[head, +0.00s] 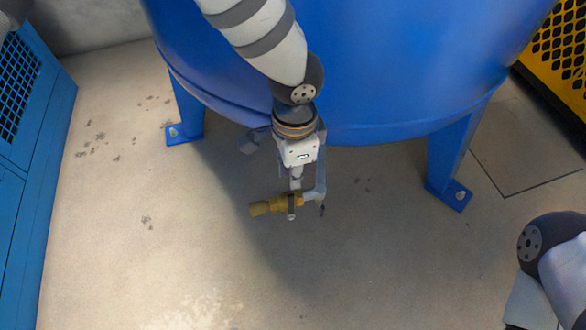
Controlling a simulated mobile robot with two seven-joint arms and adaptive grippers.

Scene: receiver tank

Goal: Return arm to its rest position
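My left arm comes in from the top and hangs in front of the blue tank (400,70). My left gripper (294,197) points down at the brass valve (272,205) under the tank's front. The gripper overlaps the valve in the picture. Its fingers are too small and too covered to show whether they are open or shut, or whether they touch the valve.
The tank stands on blue legs; a left leg (186,112) and a right leg (450,165) show. A blue cabinet (45,150) stands at the left. A yellow mesh guard (562,55) is at the upper right. The concrete floor (180,260) in front is clear.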

